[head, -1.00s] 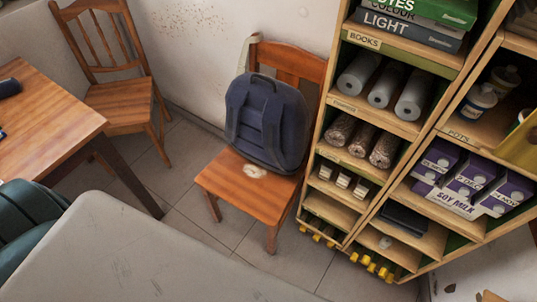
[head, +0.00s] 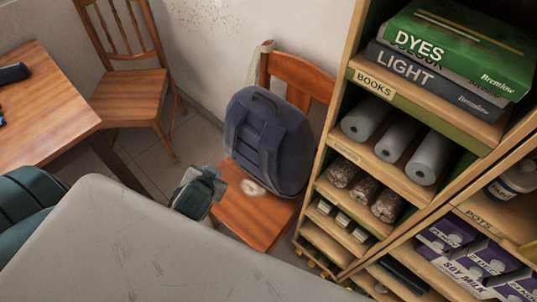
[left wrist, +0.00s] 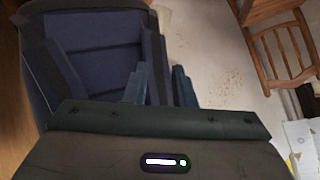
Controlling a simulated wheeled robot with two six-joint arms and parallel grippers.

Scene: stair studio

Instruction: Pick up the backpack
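The dark blue backpack (head: 268,140) stands upright on the seat of a wooden chair (head: 240,215), leaning against its backrest. Its top handle and shoulder straps face me. My left gripper (head: 212,178) is in front of and left of the backpack, near its lower left side. In the left wrist view the backpack (left wrist: 95,55) fills the left and middle. My right gripper is not in view.
A wooden shelf unit (head: 340,145) with books, rolls and cartons stands close right of the chair. A wooden table (head: 45,100) and another chair (head: 130,95) are at the left. The wall is behind. Some floor is clear left of the backpack's chair.

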